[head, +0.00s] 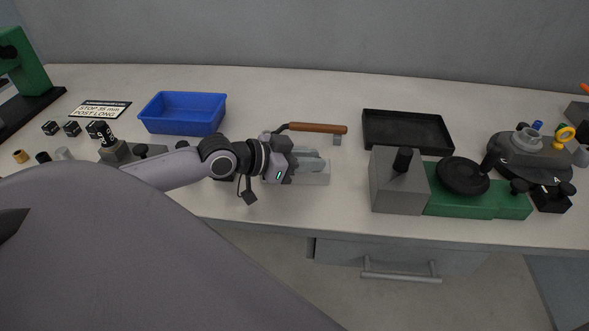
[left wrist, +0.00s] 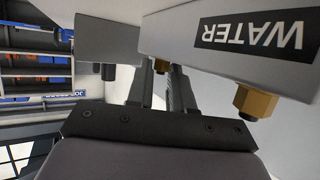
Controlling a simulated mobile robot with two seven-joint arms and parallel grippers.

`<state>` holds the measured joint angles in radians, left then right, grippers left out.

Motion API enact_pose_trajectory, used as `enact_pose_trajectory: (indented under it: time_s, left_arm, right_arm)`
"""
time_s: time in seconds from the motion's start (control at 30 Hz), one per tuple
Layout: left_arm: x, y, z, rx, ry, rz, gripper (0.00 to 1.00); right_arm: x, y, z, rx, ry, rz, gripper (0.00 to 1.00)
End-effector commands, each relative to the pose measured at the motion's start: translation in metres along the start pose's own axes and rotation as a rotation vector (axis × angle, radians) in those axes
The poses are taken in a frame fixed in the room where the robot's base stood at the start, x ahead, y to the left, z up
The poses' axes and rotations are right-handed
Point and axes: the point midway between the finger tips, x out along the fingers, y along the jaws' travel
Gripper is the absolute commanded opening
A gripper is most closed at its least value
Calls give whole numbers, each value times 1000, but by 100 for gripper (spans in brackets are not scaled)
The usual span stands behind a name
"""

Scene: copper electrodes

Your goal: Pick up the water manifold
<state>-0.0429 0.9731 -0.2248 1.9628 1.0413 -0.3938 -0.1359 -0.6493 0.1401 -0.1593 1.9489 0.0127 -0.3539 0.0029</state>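The water manifold (head: 316,174) is a light grey block on the table in the middle of the head view, partly hidden by my left gripper. In the left wrist view, a grey body (left wrist: 270,45) has a black label reading WATER, upside down, and a brass fitting (left wrist: 256,101) beneath it. My left gripper (head: 294,163) is right at the manifold in the head view. In the left wrist view, its two fingers (left wrist: 162,68) reach up to the grey body, with a gap between them. Whether they touch or clasp it is unclear. My right gripper is out of view.
A wooden-handled tool (head: 318,128) lies just behind the manifold. A blue bin (head: 184,127) stands at back left, a black tray (head: 407,148) at back right. A green-based fixture (head: 458,205) stands right of the manifold. The table's front edge is close.

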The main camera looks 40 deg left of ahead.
Motion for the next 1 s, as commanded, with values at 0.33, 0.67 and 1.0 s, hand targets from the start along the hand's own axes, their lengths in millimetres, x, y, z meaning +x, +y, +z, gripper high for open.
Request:
enact_pose_trajectory:
  time_s: [0.33,0.67,1.0]
  left_arm:
    - [0,2,5,-3,-12,4,0]
    - [-7,1,-15,-1,-11,4,0]
    - [-40,0,-99,7,0,1,0]
  right_arm:
    - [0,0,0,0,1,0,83]
    - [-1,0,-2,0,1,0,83]
    - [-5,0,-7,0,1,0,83]
